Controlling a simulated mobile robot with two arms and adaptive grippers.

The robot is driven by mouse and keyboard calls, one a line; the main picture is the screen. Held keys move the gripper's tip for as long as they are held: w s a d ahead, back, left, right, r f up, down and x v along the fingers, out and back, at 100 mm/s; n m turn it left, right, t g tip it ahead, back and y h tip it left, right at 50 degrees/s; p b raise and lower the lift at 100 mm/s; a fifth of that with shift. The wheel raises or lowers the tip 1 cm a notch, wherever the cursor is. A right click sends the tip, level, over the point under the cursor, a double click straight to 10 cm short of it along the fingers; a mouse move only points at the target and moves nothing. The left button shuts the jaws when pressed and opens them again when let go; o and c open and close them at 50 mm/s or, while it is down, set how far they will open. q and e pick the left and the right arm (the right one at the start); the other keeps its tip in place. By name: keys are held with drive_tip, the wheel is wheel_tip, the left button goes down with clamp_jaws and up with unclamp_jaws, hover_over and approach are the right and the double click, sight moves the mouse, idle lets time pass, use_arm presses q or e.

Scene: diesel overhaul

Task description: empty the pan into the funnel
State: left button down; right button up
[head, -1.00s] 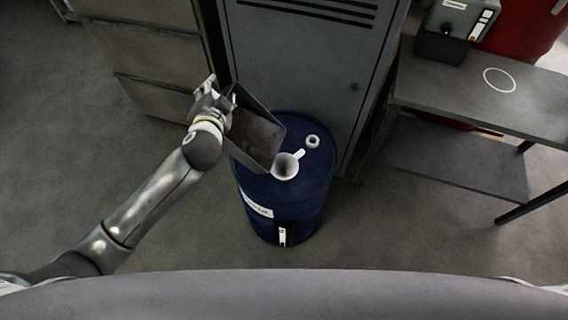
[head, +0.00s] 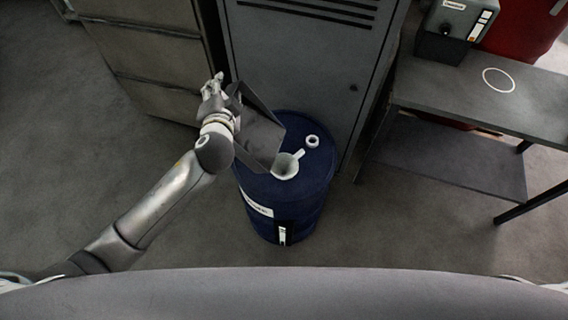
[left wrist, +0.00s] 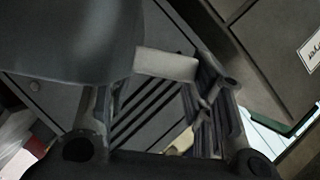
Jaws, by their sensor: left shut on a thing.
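My left gripper (head: 222,98) is shut on the rim of a dark grey pan (head: 259,136) in the head view. The pan is tilted, with its low corner at the white funnel (head: 286,166). The funnel sits on top of a blue drum (head: 290,203). I cannot tell whether the pan touches the funnel, and no liquid stream is visible. The left wrist view shows the gripper fingers (left wrist: 165,110) close up, with the pan's dark side (left wrist: 70,40) at upper left. My right gripper is not in view.
A white ring-shaped cap (head: 312,141) lies on the drum top. A grey cabinet (head: 300,70) stands right behind the drum, and a drawer unit (head: 150,65) stands at left. A grey bench (head: 480,95) is at right. The floor left of the drum is clear.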

use_arm(q)
drive_tip(key=shift+s+d+r+m, duration=0.2)
drive_tip(key=shift+d+r, duration=0.15)
drive_tip(key=shift+d, duration=0.15)
drive_tip(key=shift+s+d+r+m, duration=0.1)
drive_tip(key=shift+d+r+m, duration=0.1)
drive_tip(key=shift+d+r, duration=0.25)
drive_tip(key=shift+d+p, duration=0.1)
drive_tip(key=shift+p, duration=0.2)
drive_tip(key=shift+s+d+r+m+t+y, duration=0.2)
drive_tip(key=shift+d, duration=0.3)
drive_tip(key=shift+s+d+r+m+t+y, duration=0.15)
drive_tip(key=shift+d+r+m+t+y, duration=0.05)
drive_tip(key=shift+d, duration=0.25)
drive_tip(key=shift+s+d+r+m+t, duration=0.15)
drive_tip(key=shift+d+r+m, duration=0.1)
drive_tip(key=shift+d, duration=0.3)
drive_tip(key=shift+s+d+r+m+t, duration=0.15)
drive_tip(key=shift+d+r, duration=0.05)
drive_tip(key=shift+d, duration=0.3)
drive_tip(key=shift+d, duration=0.1)
